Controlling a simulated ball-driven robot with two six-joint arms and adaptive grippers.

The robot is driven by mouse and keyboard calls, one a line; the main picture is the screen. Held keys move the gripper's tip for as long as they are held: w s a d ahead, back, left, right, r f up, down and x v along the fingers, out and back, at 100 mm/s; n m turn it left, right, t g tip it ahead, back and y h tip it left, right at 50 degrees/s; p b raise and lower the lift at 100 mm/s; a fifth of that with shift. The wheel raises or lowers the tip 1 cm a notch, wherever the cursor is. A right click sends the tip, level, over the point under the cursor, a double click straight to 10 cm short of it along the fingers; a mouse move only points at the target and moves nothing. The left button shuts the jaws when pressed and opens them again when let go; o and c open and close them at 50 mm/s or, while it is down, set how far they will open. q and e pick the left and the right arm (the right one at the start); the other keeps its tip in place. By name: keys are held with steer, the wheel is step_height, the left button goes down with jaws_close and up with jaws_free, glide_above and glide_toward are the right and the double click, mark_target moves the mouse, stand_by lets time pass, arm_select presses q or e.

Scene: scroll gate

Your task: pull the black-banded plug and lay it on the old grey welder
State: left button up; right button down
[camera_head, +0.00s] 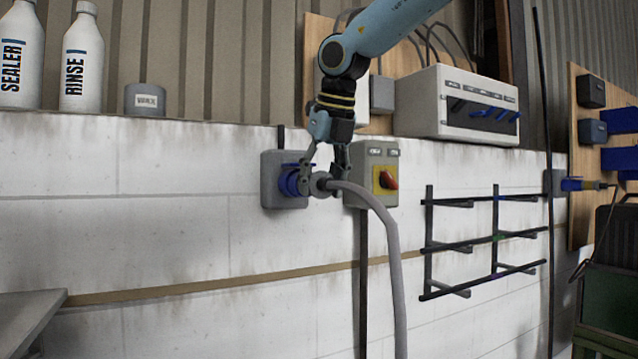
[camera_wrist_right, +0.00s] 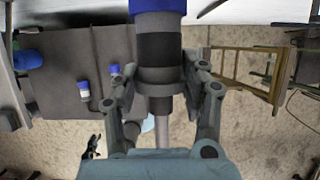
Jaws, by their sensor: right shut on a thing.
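My right gripper (camera_head: 323,184) is shut on the black-banded plug (camera_head: 319,185) at the wall. In the right wrist view the plug (camera_wrist_right: 160,48) sits between the two fingers, with its black band and blue end toward the top. The blue end meets the blue wall socket (camera_head: 291,183) in the head view; I cannot tell how deep it sits. A thick grey cable (camera_head: 391,235) hangs from the plug. I cannot pick out the old grey welder with certainty. My left gripper is not in view.
A grey switch box (camera_head: 362,187) with a red knob is close right of the plug. A black wall rack (camera_head: 460,247) is farther right. A grey bench top (camera_head: 28,308) juts in at lower left. Bottles stand on the ledge, including the RINSE bottle (camera_head: 82,65).

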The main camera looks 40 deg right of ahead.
mark_target(333, 180)
steer(key=shift+s+r, duration=0.15)
steer(key=shift+s, duration=0.05)
steer(key=shift+s+a+b, duration=0.1)
steer(key=shift+s+b, duration=0.05)
steer(key=shift+b, duration=0.4)
steer(key=shift+s+a+b, duration=0.3)
steer(key=shift+s+b, duration=0.55)
steer(key=shift+s, duration=0.1)
steer(key=shift+s+a+b, duration=0.25)
steer(key=shift+s+b, duration=0.6)
steer(key=shift+s, duration=0.05)
